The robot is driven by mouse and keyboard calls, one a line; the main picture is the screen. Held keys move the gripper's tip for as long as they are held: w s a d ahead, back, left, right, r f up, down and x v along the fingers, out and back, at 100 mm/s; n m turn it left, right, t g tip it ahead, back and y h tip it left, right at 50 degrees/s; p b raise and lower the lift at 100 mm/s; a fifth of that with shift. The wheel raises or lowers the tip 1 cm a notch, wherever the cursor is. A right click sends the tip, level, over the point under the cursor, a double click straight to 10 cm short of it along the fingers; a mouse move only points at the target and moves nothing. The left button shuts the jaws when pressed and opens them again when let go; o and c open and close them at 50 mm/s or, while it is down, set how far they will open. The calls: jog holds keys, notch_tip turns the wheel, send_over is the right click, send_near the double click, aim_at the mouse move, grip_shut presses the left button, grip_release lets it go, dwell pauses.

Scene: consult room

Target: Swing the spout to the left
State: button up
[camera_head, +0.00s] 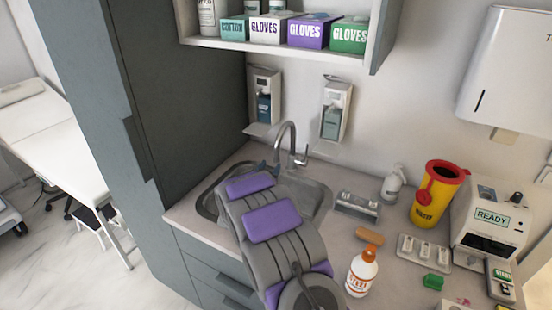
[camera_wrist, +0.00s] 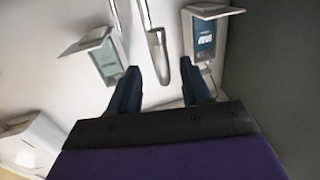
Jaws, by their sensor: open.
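My gripper (camera_head: 268,168) is at the front left of the tap, over the sink, largely hidden behind my arm. In the wrist view, which is upside down, my gripper (camera_wrist: 160,86) is open, with dark blue fingers apart and nothing between their tips. The spout (camera_wrist: 155,45) lies beyond the fingers, about in line with the gap. I cannot tell whether a finger touches it.
Two wall dispensers (camera_head: 264,98) (camera_head: 336,110) hang behind the tap. A tall grey cabinet (camera_head: 165,90) stands left. On the counter at right are an orange-capped bottle (camera_head: 362,272), a yellow sharps bin (camera_head: 433,200) and a white machine (camera_head: 490,222). A shelf of glove boxes (camera_head: 308,32) is above.

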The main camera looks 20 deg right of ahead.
aim_at(276, 157)
jog(key=b+x, duration=0.1)
jog(key=x, duration=0.7)
jog(key=shift+w+d, duration=0.1)
jog(key=shift+w, duration=0.05)
grip_shut()
dwell(0.3)
